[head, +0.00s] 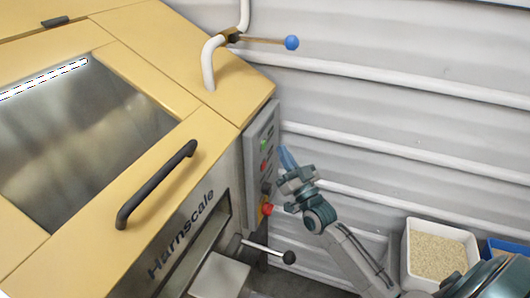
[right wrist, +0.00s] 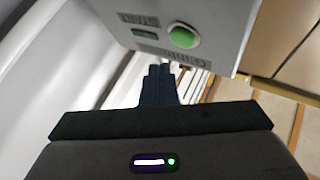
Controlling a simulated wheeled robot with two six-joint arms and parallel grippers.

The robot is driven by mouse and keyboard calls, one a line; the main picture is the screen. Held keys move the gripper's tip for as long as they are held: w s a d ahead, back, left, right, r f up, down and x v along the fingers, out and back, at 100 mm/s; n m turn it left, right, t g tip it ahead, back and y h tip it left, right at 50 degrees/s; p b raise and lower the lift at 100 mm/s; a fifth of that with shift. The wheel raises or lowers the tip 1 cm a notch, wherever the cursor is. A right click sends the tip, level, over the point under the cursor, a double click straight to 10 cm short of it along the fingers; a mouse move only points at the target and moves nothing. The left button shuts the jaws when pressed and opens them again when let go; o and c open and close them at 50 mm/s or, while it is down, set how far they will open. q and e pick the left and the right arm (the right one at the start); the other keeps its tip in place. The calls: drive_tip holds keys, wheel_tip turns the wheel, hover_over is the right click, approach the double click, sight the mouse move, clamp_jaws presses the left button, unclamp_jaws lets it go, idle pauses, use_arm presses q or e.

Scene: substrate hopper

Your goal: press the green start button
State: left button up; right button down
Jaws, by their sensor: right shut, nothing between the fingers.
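The green start button (head: 264,144) is on the grey control panel (head: 251,170) at the right side of the yellow machine. It also shows large and round in the right wrist view (right wrist: 183,37), at the panel's lower edge. My right gripper (head: 286,157) is shut and empty, just right of the panel in the head view. In the right wrist view its closed fingertips (right wrist: 161,70) point to just below and left of the button, with a visible gap. I cannot tell how far the tips are from the panel face. My left gripper is not in view.
Below the green button are a red button (head: 263,166) and a red emergency stop (head: 266,209) on yellow. A black-knobbed lever (head: 288,257) sticks out lower down. A blue-knobbed lever (head: 291,42) is above. A white bin of grain (head: 438,252) stands at right, near the ribbed wall.

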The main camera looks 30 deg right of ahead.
sight(265, 145)
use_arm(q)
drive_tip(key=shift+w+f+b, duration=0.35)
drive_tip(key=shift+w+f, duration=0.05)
use_arm(e)
drive_tip(key=shift+w+a, duration=0.6)
drive_tip(key=shift+w, duration=0.1)
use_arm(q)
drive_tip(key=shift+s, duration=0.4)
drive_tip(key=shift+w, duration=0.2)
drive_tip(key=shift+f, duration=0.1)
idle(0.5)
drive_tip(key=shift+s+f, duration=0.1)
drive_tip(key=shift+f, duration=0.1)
use_arm(e)
drive_tip(key=shift+w+a, duration=0.3)
